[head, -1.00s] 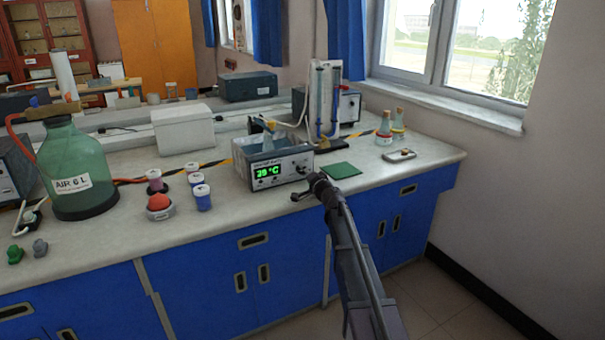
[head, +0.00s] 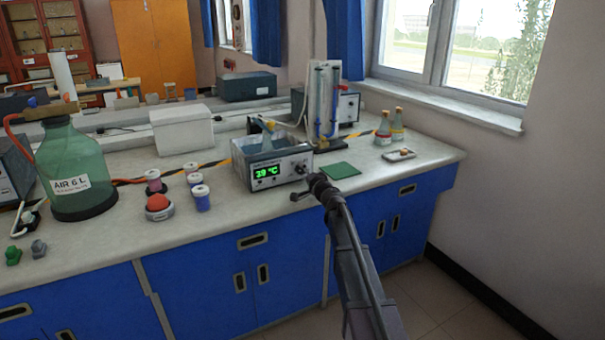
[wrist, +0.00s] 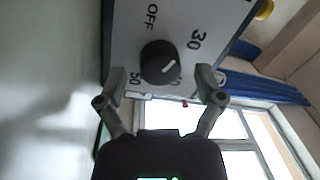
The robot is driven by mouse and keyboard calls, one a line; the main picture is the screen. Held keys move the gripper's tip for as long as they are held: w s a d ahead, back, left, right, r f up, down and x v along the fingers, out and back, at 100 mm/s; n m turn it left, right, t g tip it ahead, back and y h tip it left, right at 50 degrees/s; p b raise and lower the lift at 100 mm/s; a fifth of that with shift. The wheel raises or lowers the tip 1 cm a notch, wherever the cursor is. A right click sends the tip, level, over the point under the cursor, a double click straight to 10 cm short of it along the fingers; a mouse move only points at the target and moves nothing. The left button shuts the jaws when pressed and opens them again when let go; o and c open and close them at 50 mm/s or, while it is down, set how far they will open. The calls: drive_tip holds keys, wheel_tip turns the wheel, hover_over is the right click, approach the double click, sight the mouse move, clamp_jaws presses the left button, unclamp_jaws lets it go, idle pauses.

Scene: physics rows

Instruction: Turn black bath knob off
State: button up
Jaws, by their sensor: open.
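The water bath (head: 275,165) is a grey box on the bench with a green display reading 39 °C. Its black knob (wrist: 159,63) fills the middle of the wrist view, on a pale panel marked OFF, 30 and 50. The knob's white pointer line is angled between the marks, not in line with OFF. The knob also shows small in the head view (head: 300,169). My gripper (wrist: 165,82) is open, with one finger on each side of the knob's lower part in the picture. I cannot tell whether either finger touches it.
A green mat (head: 340,171) lies right of the bath. A red button (head: 158,203) and several small jars stand to its left. A glass apparatus (head: 322,100) stands behind, with bottles (head: 390,127) and a small tray (head: 400,155) farther right.

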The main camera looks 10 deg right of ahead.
drive_tip(key=s+m, duration=0.1)
drive_tip(key=s+d+m, duration=0.1)
drive_tip(key=shift+s+m, duration=0.35)
drive_tip(key=shift+m, duration=0.05)
drive_tip(key=s+d+m+p, duration=0.1)
drive_tip(key=s+d+m, duration=0.2)
drive_tip(key=s+m, duration=0.7)
drive_tip(key=shift+s+m, duration=0.2)
drive_tip(key=shift+m, duration=0.7)
drive_tip(key=x, duration=1.3)
drive_tip(key=shift+w+f, duration=0.35)
drive_tip(key=shift+w, duration=0.05)
